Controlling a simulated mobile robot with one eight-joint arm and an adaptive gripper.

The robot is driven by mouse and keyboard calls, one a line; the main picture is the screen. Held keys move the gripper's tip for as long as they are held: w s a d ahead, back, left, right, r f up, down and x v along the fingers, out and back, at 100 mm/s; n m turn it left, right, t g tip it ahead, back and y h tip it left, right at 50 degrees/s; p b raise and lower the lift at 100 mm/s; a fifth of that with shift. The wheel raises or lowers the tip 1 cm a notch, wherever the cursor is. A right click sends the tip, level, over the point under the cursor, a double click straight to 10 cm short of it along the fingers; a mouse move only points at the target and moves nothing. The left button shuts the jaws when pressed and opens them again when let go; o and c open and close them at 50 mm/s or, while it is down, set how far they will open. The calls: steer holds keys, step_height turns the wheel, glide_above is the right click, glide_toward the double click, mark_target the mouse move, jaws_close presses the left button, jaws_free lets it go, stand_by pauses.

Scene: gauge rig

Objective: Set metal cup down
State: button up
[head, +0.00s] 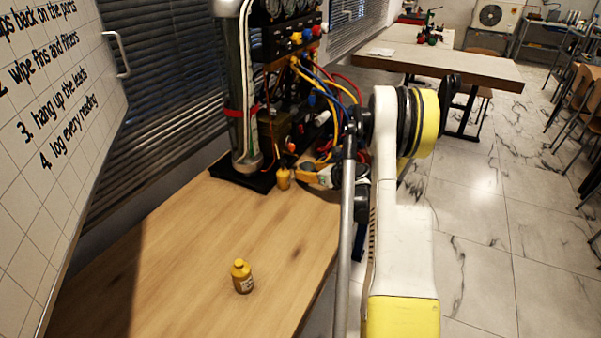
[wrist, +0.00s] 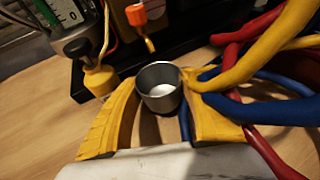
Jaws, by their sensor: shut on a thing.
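The metal cup (wrist: 160,88) is small, grey and round, and shows upright or nearly so in the wrist view. Its open mouth faces the camera and a pale patch shows inside. My gripper (wrist: 160,97) has its two yellow fingers on either side of the cup and is shut on it. The wood table (wrist: 45,110) lies under it; I cannot tell whether the cup's base touches it. In the head view my gripper (head: 318,177) is at the table's far right edge beside the hose rig, and the cup cannot be made out there.
Red, yellow and blue hoses (wrist: 265,75) crowd the right finger. A yellow-capped part (wrist: 98,80) and an orange fitting (wrist: 137,15) stand just beyond the cup. The gauge rig (head: 243,90) rises behind. A yellow bottle (head: 242,277) stands on the nearer table; wood around it is clear.

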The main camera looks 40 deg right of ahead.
mark_target(302, 167)
steer(key=w+b, duration=0.1)
steer(key=w, duration=0.2)
steer(key=shift+f, duration=0.15)
steer(key=shift+w+f+b, duration=0.25)
steer(key=shift+f+b, duration=0.35)
steer(key=shift+f, duration=0.2)
steer(key=shift+s+r, duration=0.1)
steer(key=shift+r, duration=0.1)
steer(key=o, duration=1.3)
steer(key=shift+f, duration=0.2)
steer(key=shift+c, duration=0.2)
